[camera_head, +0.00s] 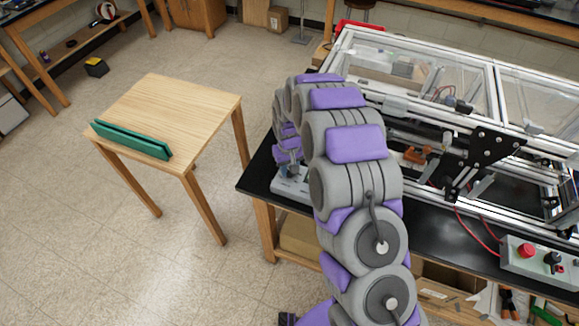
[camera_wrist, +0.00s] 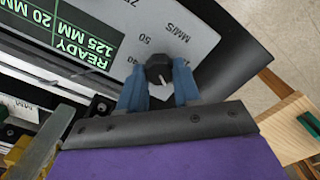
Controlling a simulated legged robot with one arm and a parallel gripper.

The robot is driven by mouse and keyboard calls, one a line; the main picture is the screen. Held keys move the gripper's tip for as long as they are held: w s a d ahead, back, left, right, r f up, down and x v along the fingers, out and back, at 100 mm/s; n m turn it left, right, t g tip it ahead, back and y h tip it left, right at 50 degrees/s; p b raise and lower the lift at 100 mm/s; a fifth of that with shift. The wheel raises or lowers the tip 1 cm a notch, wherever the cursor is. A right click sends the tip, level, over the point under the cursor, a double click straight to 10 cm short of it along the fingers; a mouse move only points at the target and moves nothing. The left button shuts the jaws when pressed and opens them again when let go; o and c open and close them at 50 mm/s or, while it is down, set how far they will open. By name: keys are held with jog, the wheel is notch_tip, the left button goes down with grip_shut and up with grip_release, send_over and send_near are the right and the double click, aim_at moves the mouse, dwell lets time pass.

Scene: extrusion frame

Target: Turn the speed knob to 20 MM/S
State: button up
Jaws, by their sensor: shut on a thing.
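The speed knob (camera_wrist: 157,67) is a small black knob on a light grey panel (camera_wrist: 200,38), seen upside down in the wrist view. A white pointer line on it points toward the lower part of the picture, toward my gripper. I can read 50 and MM/S beside it; the other scale marks, 20 among them, are hidden or unclear. My gripper (camera_wrist: 159,84) has its blue fingers shut on the knob, one on each side. In the head view my gripper (camera_head: 289,168) is over the panel (camera_head: 291,189) at the black bench's left end, and the knob is hidden.
A green display (camera_wrist: 85,38) beside the knob reads READY and 125 MM. The extrusion frame (camera_head: 425,75) stands on the black bench (camera_head: 262,178) right of my arm. A control box (camera_head: 535,262) with a red button sits front right. A wooden table (camera_head: 170,110) stands left.

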jog(key=shift+n, duration=0.3)
jog(key=o, duration=1.1)
jog(key=shift+a, duration=0.1)
jog(key=shift+c, duration=0.2)
notch_tip(320, 180, up, 17)
jog(key=shift+p, duration=0.45)
jog(key=shift+r, duration=0.1)
